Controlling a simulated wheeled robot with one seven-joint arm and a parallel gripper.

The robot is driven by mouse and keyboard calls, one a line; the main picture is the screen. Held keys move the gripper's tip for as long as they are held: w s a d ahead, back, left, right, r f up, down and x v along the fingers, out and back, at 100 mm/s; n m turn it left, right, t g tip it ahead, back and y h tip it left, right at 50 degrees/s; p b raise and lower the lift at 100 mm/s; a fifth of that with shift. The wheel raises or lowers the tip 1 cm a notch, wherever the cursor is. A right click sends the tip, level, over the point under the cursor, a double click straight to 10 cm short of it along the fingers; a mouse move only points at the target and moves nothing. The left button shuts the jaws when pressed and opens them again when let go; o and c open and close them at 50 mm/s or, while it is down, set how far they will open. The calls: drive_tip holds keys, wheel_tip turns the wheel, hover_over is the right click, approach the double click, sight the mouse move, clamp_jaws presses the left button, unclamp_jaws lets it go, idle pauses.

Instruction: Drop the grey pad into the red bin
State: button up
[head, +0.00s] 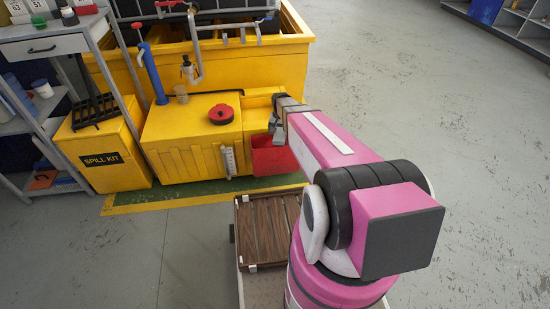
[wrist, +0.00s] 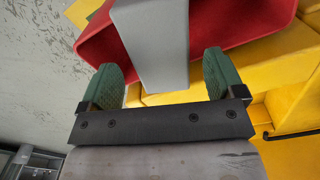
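The red bin (head: 272,160) stands against the yellow tank's front in the head view. Its red inside (wrist: 235,25) fills the upper part of the wrist view. The grey pad (wrist: 155,40) shows in the wrist view between the green fingertips of my gripper (wrist: 160,65), in front of the bin's red opening. A gap shows between the pad and each finger, so my gripper looks open around it, not pressing on it. In the head view my gripper (head: 281,110) is over the bin. The pad's far end and whether it touches the bin cannot be made out.
The yellow tank (head: 190,135) with a red cap (head: 221,114) stands left of the bin. A yellow spill kit box (head: 105,155) and a grey shelf cart (head: 45,45) are farther left. A brown slatted crate (head: 265,228) lies near my base. The floor at right is clear.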

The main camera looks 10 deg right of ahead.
sight(280, 134)
drive_tip(key=shift+r, duration=0.1)
wheel_tip(280, 134, up, 11)
idle(0.7)
